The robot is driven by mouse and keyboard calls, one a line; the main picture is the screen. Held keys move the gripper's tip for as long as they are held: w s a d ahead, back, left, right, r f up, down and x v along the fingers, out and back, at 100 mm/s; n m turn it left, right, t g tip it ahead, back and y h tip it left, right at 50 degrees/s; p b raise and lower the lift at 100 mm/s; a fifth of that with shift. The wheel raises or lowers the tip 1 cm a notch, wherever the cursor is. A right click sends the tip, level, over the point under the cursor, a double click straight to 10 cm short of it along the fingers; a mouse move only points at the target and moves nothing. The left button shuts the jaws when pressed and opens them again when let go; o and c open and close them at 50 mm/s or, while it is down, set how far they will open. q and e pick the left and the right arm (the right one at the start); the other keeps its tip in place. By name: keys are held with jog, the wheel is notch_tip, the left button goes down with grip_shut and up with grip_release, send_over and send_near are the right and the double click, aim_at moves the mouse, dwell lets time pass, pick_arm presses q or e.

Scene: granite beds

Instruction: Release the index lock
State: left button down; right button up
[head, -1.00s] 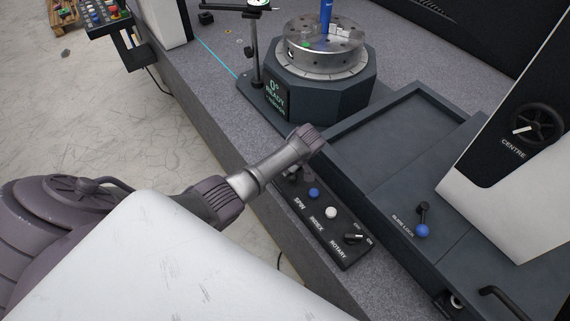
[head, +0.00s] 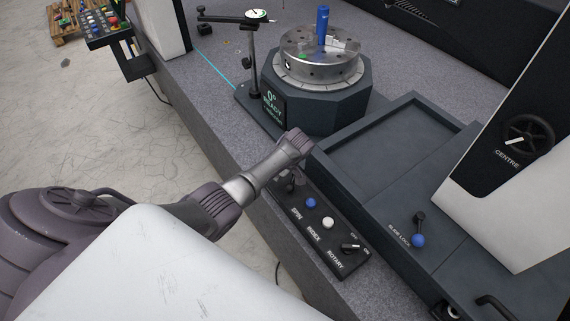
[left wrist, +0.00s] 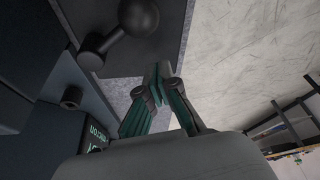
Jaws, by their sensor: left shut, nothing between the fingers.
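A black ball-ended lever (left wrist: 138,16) rises from a dark plate in the left wrist view. No index lock label is readable beside it. My left gripper (left wrist: 157,76) is shut and empty, its fingertips below and right of the lever, apart from it in the picture. In the head view my left wrist (head: 290,148) hangs between the rotary table (head: 318,98) and the control panel (head: 342,262), with the fingers hidden. The table's display (head: 271,101) reads 0° and READY; its lower line is too small to read. My right gripper is out of view.
The panel carries a blue button (head: 311,203), a white button (head: 328,223) and a ROTARY switch (head: 350,247). A blue-knobbed SLIDE LOCK lever (head: 418,239) stands right. A dial gauge stand (head: 251,62) is beside the table. The recessed tray (head: 385,150) is empty.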

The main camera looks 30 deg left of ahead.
pick_arm(q)
jog(key=a+v, duration=0.1)
jog(key=v, duration=0.9)
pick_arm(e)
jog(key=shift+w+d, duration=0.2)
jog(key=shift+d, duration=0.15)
pick_arm(q)
jog(key=shift+r, duration=0.1)
